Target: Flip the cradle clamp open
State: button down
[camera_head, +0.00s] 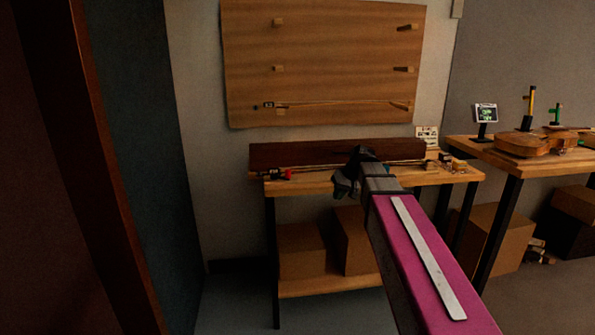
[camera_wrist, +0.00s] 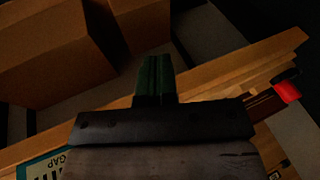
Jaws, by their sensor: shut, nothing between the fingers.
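My gripper (camera_head: 347,180) is in front of the left bench, at the end of my arm. In the wrist view its dark green fingers (camera_wrist: 156,78) are together, with nothing between them. A violin (camera_head: 535,143) lies on the right bench, far to the right of my gripper. A dark upright with a yellow part (camera_head: 531,108) and one with a green part (camera_head: 556,112) stand by the violin. I cannot tell whether either is the cradle clamp, or whether it is open. No clamp can be made out in the wrist view.
The left bench (camera_head: 320,184) holds a long dark board (camera_head: 300,156), a bow and a red-ended item (camera_head: 288,174), also in the wrist view (camera_wrist: 286,91). Cardboard boxes (camera_head: 303,250) stand below. A small screen (camera_head: 485,113) stands on the right bench (camera_head: 500,160). A wooden panel (camera_head: 320,50) hangs behind.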

jog(key=w+a+r+n+y, duration=0.1)
jog(key=w+a+r, duration=0.1)
jog(key=r, duration=0.5)
jog(key=w+a+r+n+y, duration=0.1)
jog(key=a+r, duration=0.3)
jog(key=r, duration=0.4)
jog(key=shift+w+r+n, duration=0.25)
jog(key=shift+w+n, duration=0.05)
jog(key=shift+w, duration=0.1)
jog(key=shift+f, duration=0.1)
jog(key=x, duration=0.9)
jog(key=shift+w+a, duration=0.2)
jog(key=a, duration=0.2)
jog(key=s+a, duration=0.1)
jog(key=shift+f, duration=0.25)
jog(key=shift+s+a, duration=0.25)
jog(key=shift+a, duration=0.25)
jog(key=shift+s, duration=0.1)
jog(key=shift+s+m+t, duration=0.25)
jog(key=shift+m+t, duration=0.15)
